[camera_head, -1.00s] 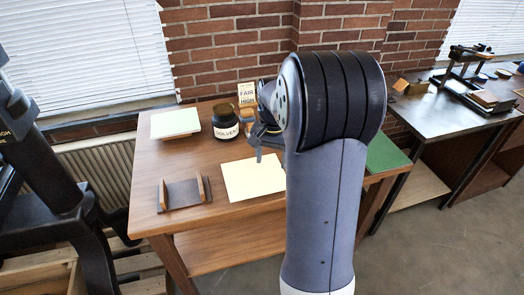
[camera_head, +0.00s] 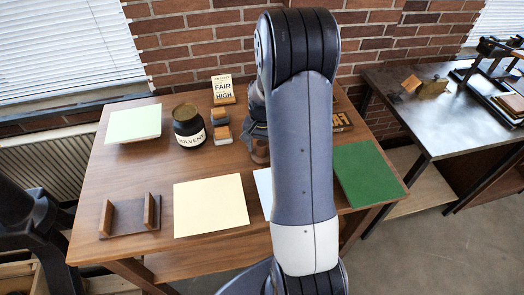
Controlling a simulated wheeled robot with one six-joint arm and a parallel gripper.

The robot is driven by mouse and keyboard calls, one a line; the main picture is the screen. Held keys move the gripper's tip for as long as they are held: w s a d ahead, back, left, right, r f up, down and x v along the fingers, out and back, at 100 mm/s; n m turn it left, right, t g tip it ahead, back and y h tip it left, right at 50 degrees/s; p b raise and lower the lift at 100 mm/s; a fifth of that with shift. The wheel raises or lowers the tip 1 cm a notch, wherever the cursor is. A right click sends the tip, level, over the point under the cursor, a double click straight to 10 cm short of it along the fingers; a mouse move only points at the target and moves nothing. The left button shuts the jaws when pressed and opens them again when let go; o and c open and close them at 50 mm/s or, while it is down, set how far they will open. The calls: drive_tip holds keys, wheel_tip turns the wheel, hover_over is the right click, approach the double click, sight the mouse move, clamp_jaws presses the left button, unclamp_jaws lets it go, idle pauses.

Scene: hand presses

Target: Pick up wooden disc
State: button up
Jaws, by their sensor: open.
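I cannot make out a clear wooden disc. A small reddish-brown thing (camera_head: 260,153) shows on the wooden table just left of my arm; its shape is mostly hidden, so I cannot tell if it is the disc. My gripper (camera_head: 258,132) is largely hidden behind my raised arm. Only dark parts of it and the wrist show at the arm's left edge, above or beside the brown thing. It is open, and I see nothing held in it. I cannot tell whether it touches the brown thing.
The wooden table (camera_head: 150,175) bears a black solvent jar (camera_head: 189,127), a pale green pad (camera_head: 134,123), a sign (camera_head: 223,89), small wood-topped blocks (camera_head: 222,134), a wooden rack (camera_head: 130,216), a cream sheet (camera_head: 210,205) and a green mat (camera_head: 367,173). A metal bench (camera_head: 425,115) stands right.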

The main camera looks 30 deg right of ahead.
sight(261, 143)
drive_tip(key=shift+c, duration=0.4)
drive_tip(key=c, duration=0.9)
drive_tip(key=shift+r, duration=0.1)
drive_tip(key=shift+c, duration=0.2)
drive_tip(key=shift+r, duration=0.3)
drive_tip(key=shift+c, duration=0.9)
wheel_tip(261, 143, up, 9)
drive_tip(key=shift+r+b, duration=0.1)
drive_tip(key=shift+b, duration=0.45)
drive_tip(key=shift+a, duration=0.15)
